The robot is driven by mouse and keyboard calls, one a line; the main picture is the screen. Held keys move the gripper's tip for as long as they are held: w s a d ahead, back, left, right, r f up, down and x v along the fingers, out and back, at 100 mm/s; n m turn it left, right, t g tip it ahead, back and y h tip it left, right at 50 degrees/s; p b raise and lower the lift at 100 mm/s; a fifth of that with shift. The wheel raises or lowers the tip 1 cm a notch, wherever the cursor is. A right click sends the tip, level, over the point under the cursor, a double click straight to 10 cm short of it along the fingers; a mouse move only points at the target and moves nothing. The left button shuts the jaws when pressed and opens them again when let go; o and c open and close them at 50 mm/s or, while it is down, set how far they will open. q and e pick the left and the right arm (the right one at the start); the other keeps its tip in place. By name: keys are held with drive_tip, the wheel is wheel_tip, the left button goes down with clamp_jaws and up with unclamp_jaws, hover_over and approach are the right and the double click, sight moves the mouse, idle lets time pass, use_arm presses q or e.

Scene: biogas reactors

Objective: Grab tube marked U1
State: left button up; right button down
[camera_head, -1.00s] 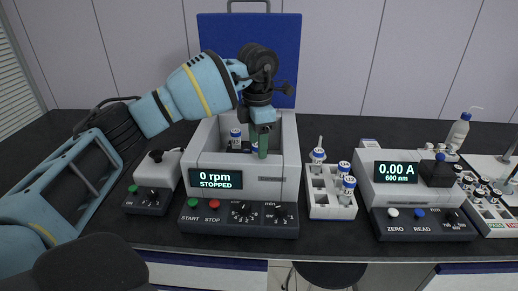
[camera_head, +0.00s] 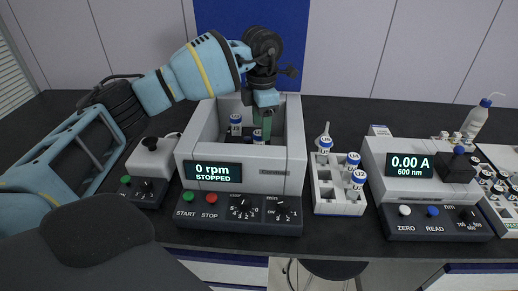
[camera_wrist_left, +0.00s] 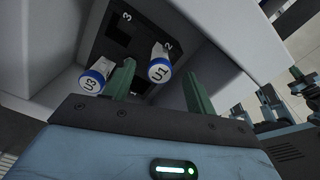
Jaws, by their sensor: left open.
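The tube marked U1 (camera_wrist_left: 159,70), white with a blue-rimmed cap, stands in the open well of the centrifuge-like machine (camera_head: 293,160), beside the slot number 2. Its top also shows low behind the front wall in the head view (camera_head: 258,136). My left gripper (camera_head: 266,127) points down into the well. In the left wrist view its open green fingers (camera_wrist_left: 160,88) lie on either side of U1's cap, with gaps visible. I cannot tell how deep they reach beside the tube. The tube marked U3 (camera_wrist_left: 93,79) stands outside the fingers, left of U1.
The machine's walls surround the gripper closely; its display reads 0 rpm, stopped. A white rack (camera_head: 338,207) with several blue-capped tubes stands to the right. Beyond it is a photometer (camera_head: 415,185). A small black-and-white device (camera_head: 152,165) stands at left.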

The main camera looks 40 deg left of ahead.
sight(259, 133)
use_arm(q)
drive_tip(key=shift+s+a+f, duration=0.1)
drive_tip(key=shift+s+f, duration=0.05)
drive_tip(key=shift+f, duration=1.15)
drive_tip(key=shift+s+a+f, duration=0.1)
drive_tip(key=shift+f, duration=1.2)
drive_tip(key=shift+d, duration=0.1)
drive_tip(key=shift+c, duration=0.2)
drive_tip(key=c, duration=1)
wheel_tip(259, 133, up, 10)
drive_tip(key=shift+r, duration=0.1)
